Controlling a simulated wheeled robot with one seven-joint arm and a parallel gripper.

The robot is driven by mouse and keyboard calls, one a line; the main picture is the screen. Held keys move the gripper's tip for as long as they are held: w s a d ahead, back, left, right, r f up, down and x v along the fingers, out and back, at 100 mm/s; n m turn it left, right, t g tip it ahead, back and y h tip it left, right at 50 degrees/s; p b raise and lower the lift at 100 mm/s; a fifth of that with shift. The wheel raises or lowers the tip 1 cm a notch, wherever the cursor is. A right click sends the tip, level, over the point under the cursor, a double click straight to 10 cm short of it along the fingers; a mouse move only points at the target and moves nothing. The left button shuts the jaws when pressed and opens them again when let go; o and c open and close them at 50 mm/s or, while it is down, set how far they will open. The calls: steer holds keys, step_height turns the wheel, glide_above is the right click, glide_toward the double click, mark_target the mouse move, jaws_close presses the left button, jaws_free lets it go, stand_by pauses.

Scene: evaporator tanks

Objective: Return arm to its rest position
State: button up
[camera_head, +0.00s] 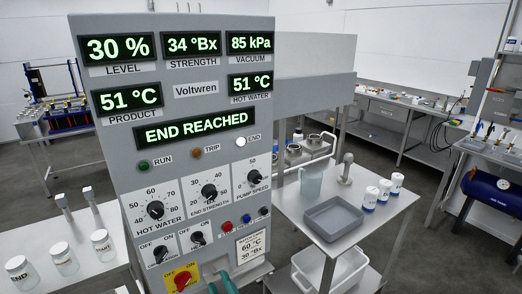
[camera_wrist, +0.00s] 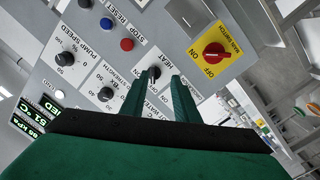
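My gripper (camera_wrist: 160,85) shows in the wrist view as two green fingers with a clear gap between them. It is open and holds nothing. The black heat knob (camera_wrist: 153,74) shows at the gap between the fingertips; whether they touch it I cannot tell. In the head view my gripper (camera_head: 221,286) is at the bottom edge, in front of the lower control panel (camera_head: 125,180), just right of the red main switch (camera_head: 182,280) on its yellow plate. Most of my arm is out of view.
The panel displays (camera_head: 195,132) read END REACHED, and the END lamp (camera_head: 241,141) is lit. Labelled jars (camera_head: 65,259) stand at left. Floor shows between the benches.

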steer(key=s+d+f+m+h, duration=0.3)
steer(key=s+d+f+m, duration=0.15)
steer(key=s+f, duration=0.25)
steer(key=s+d+f+m+h, duration=0.3)
steer(key=s+f+m+h, duration=0.15)
steer(key=s+f, duration=0.3)
steer(key=s+d+m, duration=0.2)
steer(key=s, duration=0.8)
steer(key=s+d+r+m, duration=0.1)
steer(key=s+d+m, duration=0.1)
steer(key=s, duration=0.8)
steer(key=shift+s+h, duration=0.15)
steer(key=shift+h, duration=0.3)
